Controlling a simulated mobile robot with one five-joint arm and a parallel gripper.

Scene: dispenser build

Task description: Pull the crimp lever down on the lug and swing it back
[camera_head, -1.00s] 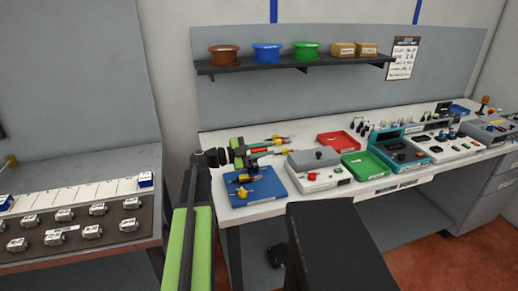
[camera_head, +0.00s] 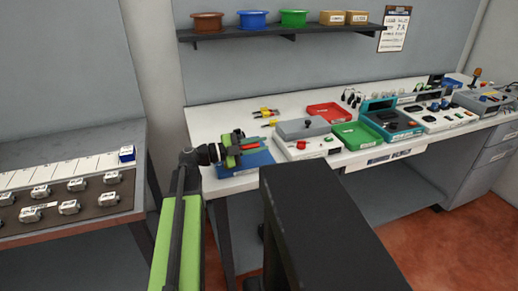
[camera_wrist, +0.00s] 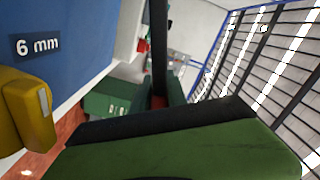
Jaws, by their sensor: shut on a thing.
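My gripper (camera_head: 240,148) is low over the blue base (camera_head: 262,160) at the bench's left end. In the wrist view its green jaw (camera_wrist: 190,148) fills the bottom. The gripper is shut on a thin dark bar with a red part at its lower end, which looks like the crimp lever (camera_wrist: 159,50). Red also shows between the jaws in the head view. A yellow block (camera_wrist: 25,112) stands beside the blue surface with a "6 mm" label (camera_wrist: 37,46). I cannot make out the lug; my gripper covers much of the base.
A grey box with a red knob (camera_head: 302,143) stands close to the right of the base. Yellow-tipped tools (camera_head: 268,112) lie behind it. Red (camera_head: 329,111) and green (camera_head: 356,135) trays are farther right. A side table (camera_head: 115,225) with several small parts is at left.

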